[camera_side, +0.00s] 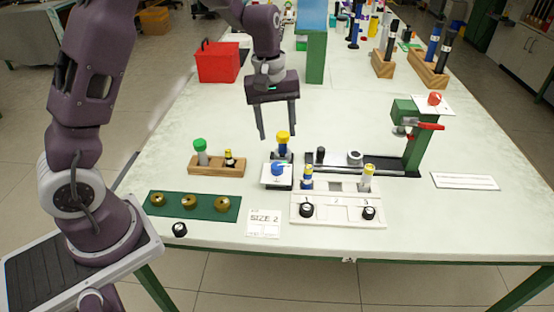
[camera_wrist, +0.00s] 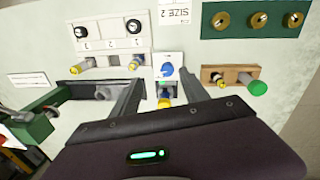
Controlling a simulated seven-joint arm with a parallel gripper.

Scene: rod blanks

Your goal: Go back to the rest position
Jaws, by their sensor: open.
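My gripper (camera_side: 278,132) is open above the middle of the table, its two fingers pointing down. A yellow-capped piece (camera_side: 283,142) stands upright just below, in line with the gap between the fingertips. In the wrist view its yellow top (camera_wrist: 164,103) shows between the fingers, partly hidden by my gripper body. I cannot tell whether the tips are level with the cap. A white block with a blue knob (camera_side: 278,169) stands in front of it; the knob also shows in the wrist view (camera_wrist: 167,70).
A wooden rack (camera_side: 216,167) holds a green-capped piece and a smaller one. A green plate (camera_side: 165,211) bears brass rings. A white numbered station (camera_side: 337,211) holds two yellow-topped pieces. A green stand with a red lever (camera_side: 412,150) is at right. A red box (camera_side: 217,62) stands behind.

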